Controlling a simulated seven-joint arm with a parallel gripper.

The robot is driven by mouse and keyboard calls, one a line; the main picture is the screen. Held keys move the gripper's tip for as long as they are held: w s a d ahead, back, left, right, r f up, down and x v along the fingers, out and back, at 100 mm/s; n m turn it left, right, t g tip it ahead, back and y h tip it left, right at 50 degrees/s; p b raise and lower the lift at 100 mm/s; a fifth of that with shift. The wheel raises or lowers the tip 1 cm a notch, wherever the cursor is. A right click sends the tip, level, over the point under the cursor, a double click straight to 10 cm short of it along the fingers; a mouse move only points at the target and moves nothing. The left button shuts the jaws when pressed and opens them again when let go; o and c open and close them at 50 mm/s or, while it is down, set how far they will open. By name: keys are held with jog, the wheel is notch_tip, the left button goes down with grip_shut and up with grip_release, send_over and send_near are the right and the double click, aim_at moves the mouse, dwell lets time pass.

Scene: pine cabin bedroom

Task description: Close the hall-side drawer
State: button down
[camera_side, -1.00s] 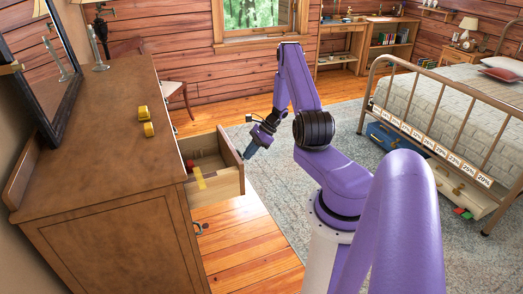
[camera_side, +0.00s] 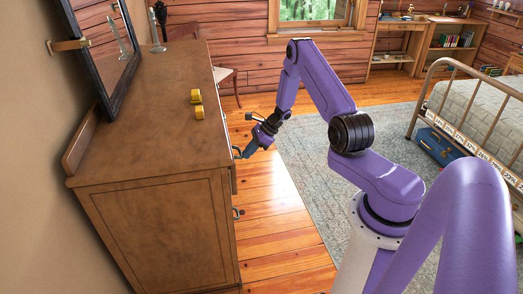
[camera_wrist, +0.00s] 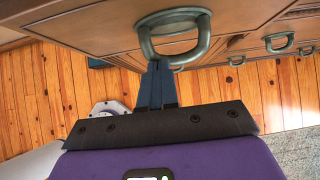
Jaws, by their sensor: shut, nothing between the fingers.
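The brown wooden dresser (camera_side: 160,125) stands on the left in the side view. No drawer sticks out of it there; the drawer fronts face away to the right and are mostly hidden. In the wrist view a drawer front (camera_wrist: 90,22) with a grey-green loop handle (camera_wrist: 175,14) fills the top and looks about flush with its surround. My gripper (camera_side: 239,153) is shut and empty, close against the dresser's front. In the wrist view its blue fingertips (camera_wrist: 159,66) are at the handle's lower left; whether they touch it I cannot tell.
Other drawer handles (camera_wrist: 280,42) show at the right in the wrist view. The wooden floor (camera_side: 285,230) before the dresser is clear. A metal-framed bed (camera_side: 485,105) stands right.

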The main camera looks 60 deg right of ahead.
aim_at(239, 156)
jog(key=shift+w+a, duration=1.15)
jog(key=shift+a, duration=0.1)
jog(key=shift+w+a, duration=0.1)
jog(key=shift+a, duration=0.05)
